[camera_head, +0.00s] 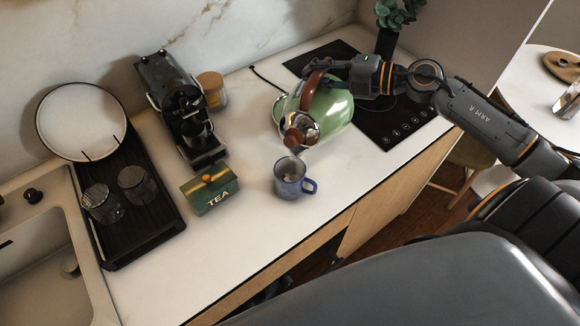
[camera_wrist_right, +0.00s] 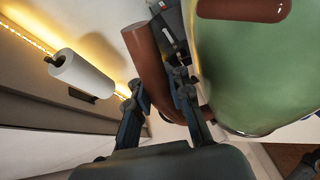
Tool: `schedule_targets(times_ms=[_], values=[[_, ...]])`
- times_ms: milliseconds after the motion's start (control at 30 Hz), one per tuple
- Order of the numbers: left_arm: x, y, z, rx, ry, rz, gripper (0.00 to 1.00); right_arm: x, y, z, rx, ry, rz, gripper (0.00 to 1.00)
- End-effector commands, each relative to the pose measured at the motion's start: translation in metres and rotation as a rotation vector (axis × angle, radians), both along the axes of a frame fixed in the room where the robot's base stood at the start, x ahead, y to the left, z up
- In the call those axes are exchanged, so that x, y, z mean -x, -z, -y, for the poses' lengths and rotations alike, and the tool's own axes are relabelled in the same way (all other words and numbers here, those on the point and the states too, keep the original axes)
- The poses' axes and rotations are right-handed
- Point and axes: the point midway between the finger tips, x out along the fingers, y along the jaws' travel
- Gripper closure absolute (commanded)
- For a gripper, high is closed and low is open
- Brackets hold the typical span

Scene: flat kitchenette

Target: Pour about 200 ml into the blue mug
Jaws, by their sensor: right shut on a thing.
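The blue mug (camera_head: 287,180) stands upright on the white counter, its handle pointing right. A green kettle (camera_head: 335,108) with a brown handle is tilted above and behind the mug, its spout end low and toward the mug. I cannot make out a stream between them. Something pale shows inside the mug, but its level cannot be told. My right gripper (camera_head: 345,68) is shut on the kettle's handle. The right wrist view shows its fingers (camera_wrist_right: 158,100) at the brown handle (camera_wrist_right: 150,68), beside the green kettle body (camera_wrist_right: 260,75). My left gripper is not in view.
A green tea box (camera_head: 209,193) stands left of the mug, with a coffee machine (camera_head: 172,95) behind it. A dark tray (camera_head: 150,225) with two glasses and the sink lie further left. A black hob (camera_head: 395,125) is under and right of the kettle. Counter in front of the mug is clear.

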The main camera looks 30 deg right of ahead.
Motion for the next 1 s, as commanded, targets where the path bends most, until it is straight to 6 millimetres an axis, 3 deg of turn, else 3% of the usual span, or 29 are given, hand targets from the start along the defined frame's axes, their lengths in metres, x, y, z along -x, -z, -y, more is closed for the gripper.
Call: schedule_targets(times_ms=[1000], values=[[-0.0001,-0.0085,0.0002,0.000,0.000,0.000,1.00,0.0028,-0.0082,-0.0053,0.021,0.001,0.027,1.00]])
